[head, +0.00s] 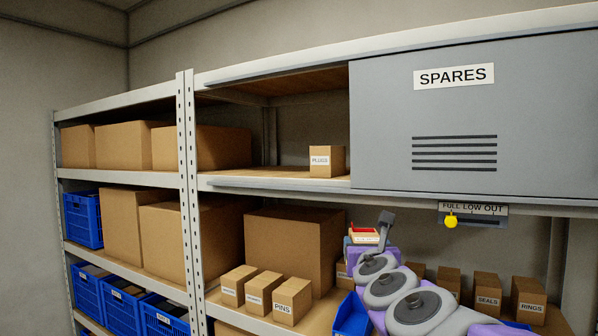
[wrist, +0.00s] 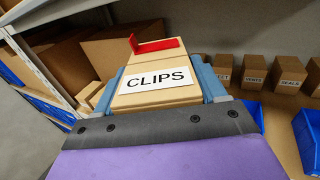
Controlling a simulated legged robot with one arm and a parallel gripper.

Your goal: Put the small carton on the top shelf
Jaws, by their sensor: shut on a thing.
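A small carton labelled CLIPS (wrist: 158,76) is held between the two blue fingers of my gripper (wrist: 160,84) in the wrist view. A red angled piece (wrist: 158,46) shows at the carton's far end. In the head view the held carton (head: 363,240) is small and partly hidden by my arm, in front of the middle shelf and below the top shelf board. The top shelf (head: 262,174) is open on its left part, where a carton labelled PLUGS (head: 327,162) stands near the door's edge. The rest of the bare board to its left is clear.
A grey SPARES door panel (head: 470,120) covers the top shelf's right part. A FULL LOW OUT plate with a yellow knob (head: 451,221) hangs below it. Cartons (head: 293,301) and a large box (head: 290,250) fill the middle shelf. A perforated upright (head: 187,170) stands left.

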